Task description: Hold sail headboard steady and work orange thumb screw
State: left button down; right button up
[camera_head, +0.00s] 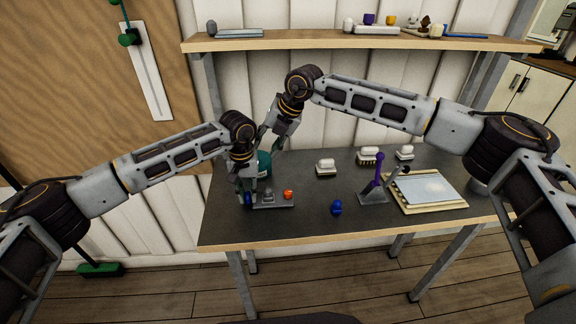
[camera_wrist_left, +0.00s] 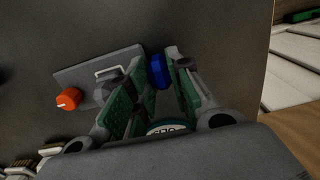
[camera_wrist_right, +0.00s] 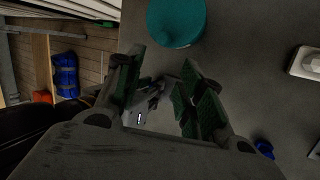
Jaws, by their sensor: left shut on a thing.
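The sail headboard is a small grey plate (camera_head: 272,204) with a metal loop, near the front left of the table; it also shows in the left wrist view (camera_wrist_left: 85,72). The orange thumb screw (camera_head: 288,194) stands at its right end, clear of both grippers; it also shows in the left wrist view (camera_wrist_left: 68,99). My left gripper (camera_head: 246,197) is shut on the blue knob (camera_wrist_left: 158,70) at the plate's other end. My right gripper (camera_wrist_right: 157,75) is open and empty, raised behind my left gripper near the teal cylinder (camera_wrist_right: 177,22). Its fingertips are partly hidden in the head view.
A second blue knob (camera_head: 337,207) lies right of the plate. A grey stand with a purple lever (camera_head: 379,170) and a tray (camera_head: 430,205) are further right. Several white blocks (camera_head: 326,168) stand behind. A shelf (camera_head: 350,42) hangs above.

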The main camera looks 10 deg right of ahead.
aim_at(288, 192)
jog(key=s+d+f+n+g+h, duration=0.2)
jog(key=s+d+f+g+h, duration=0.1)
jog(key=s+d+h, duration=0.2)
jog(key=shift+s+d+f, duration=0.2)
jog(key=shift+s+f, duration=0.2)
jog(key=shift+s, duration=0.35)
jog(key=shift+f, duration=0.2)
jog(key=shift+f, duration=4.3)
jog(key=shift+c, duration=0.4)
jog(key=c, duration=0.7)
jog(key=o, duration=0.7)
